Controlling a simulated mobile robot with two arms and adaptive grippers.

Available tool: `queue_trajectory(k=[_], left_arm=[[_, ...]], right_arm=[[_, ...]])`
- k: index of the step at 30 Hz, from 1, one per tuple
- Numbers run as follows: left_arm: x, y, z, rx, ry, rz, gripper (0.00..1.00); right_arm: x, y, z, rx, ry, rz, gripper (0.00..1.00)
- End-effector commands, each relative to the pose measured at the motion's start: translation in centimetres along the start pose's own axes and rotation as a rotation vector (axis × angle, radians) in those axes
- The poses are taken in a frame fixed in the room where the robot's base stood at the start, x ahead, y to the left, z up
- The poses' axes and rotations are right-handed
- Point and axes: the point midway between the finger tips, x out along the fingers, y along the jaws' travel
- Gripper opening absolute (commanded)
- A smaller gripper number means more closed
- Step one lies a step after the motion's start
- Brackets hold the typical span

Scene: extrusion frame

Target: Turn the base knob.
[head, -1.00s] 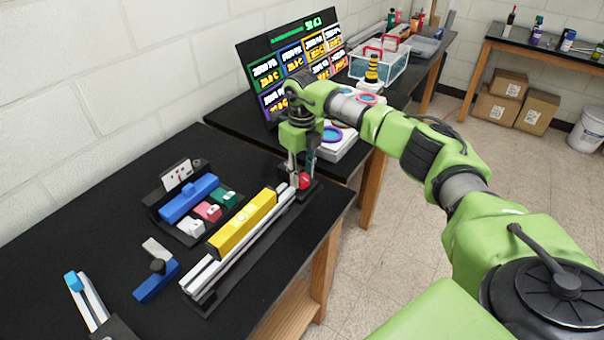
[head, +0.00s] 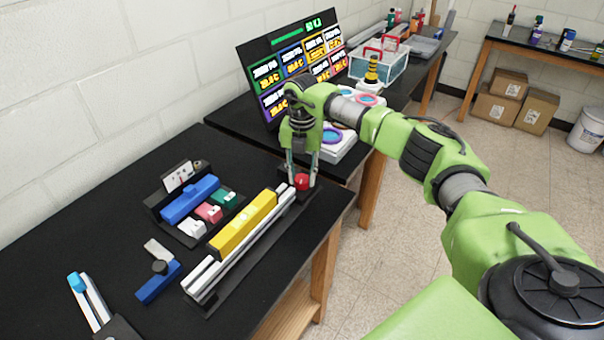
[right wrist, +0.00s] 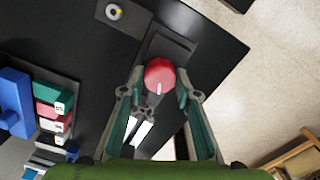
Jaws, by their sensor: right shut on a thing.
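The red base knob (head: 302,182) sits on a dark base plate at the far end of the pale extrusion rails (head: 207,278), near the table's right edge. In the right wrist view the knob (right wrist: 159,70) is round, with a short pale mark on its near side. My right gripper (head: 302,176) points down over it, one finger on each side. It is shut on the knob; the fingers (right wrist: 158,88) also flank it in the right wrist view. My left gripper is in neither view.
A yellow block (head: 240,225) lies along the rails. A dark tray with a blue bar (head: 190,200) and small coloured blocks stands to the left. A blue piece (head: 158,284) lies nearer. A display board (head: 293,68) stands on the table behind.

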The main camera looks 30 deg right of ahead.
Motion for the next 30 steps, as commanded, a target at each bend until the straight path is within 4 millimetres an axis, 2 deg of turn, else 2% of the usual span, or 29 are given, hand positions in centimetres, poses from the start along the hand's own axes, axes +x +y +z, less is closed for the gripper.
queue_trajectory(k=[6, 15, 30], left_arm=[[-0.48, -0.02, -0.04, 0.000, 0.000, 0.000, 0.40], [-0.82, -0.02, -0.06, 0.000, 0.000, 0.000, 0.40], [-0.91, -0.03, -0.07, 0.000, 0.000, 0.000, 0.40]], right_arm=[[-0.21, 0.00, 0.13, 0.177, -0.003, 0.001, 0.08], [-0.20, 0.00, 0.16, 0.340, -0.004, 0.002, 0.08], [-0.18, 0.03, 0.19, 0.403, -0.004, 0.004, 0.08]])
